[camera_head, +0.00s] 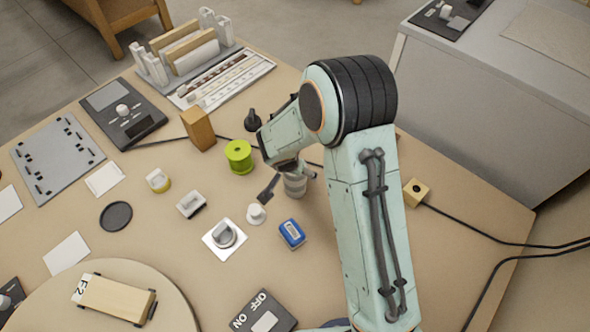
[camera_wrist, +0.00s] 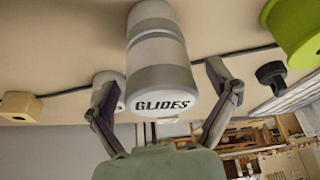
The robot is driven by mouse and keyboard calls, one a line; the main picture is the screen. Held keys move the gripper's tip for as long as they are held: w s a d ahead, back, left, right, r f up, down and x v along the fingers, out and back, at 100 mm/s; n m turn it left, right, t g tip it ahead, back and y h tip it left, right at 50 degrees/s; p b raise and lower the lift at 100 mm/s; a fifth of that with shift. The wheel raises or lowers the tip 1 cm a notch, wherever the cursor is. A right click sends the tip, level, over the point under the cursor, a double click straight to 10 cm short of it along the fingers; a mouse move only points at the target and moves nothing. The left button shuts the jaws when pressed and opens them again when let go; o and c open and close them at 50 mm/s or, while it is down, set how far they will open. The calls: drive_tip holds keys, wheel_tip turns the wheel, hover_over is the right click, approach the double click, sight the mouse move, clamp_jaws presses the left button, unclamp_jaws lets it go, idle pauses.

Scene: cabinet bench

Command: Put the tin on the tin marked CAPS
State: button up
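A grey-white tin marked GLIDES (camera_wrist: 160,62) stands on the bench in the wrist view, its lettered lid facing me. A grey tin (camera_head: 295,186) shows below my gripper in the head view, partly covered. My gripper (camera_wrist: 160,74) is open, with one finger on each side of the GLIDES tin and gaps visible beside it. In the head view my gripper (camera_head: 289,181) is low over the bench. Behind the left finger in the wrist view is a second pale tin (camera_wrist: 121,101). Only the end of its lettering shows, so I cannot read CAPS.
A green spool (camera_head: 239,156) and a black knob-shaped piece (camera_head: 252,121) stand left of my gripper. A white knob (camera_head: 256,215) and a blue box (camera_head: 291,233) are nearer the front. A yellow block (camera_head: 415,191) with a cable is to the right.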

drive_tip(key=shift+r, duration=0.1)
drive_tip(key=shift+r, duration=0.35)
drive_tip(key=v, duration=1.2)
drive_tip(key=s+d+r+n+g+y, duration=0.1)
drive_tip(key=s+d+r+n, duration=0.1)
drive_tip(key=s, duration=0.5)
drive_tip(key=s+d+r+n+g, duration=0.1)
drive_tip(key=s+d+r+g, duration=0.1)
drive_tip(key=s, duration=0.6)
drive_tip(key=s+d+r+n+g+y, duration=0.1)
drive_tip(key=s+d+r+n, duration=0.1)
drive_tip(key=s, duration=0.6)
drive_tip(key=shift+d+r+n+y, duration=0.3)
drive_tip(key=shift+d+r, duration=0.1)
drive_tip(key=shift+d, duration=0.45)
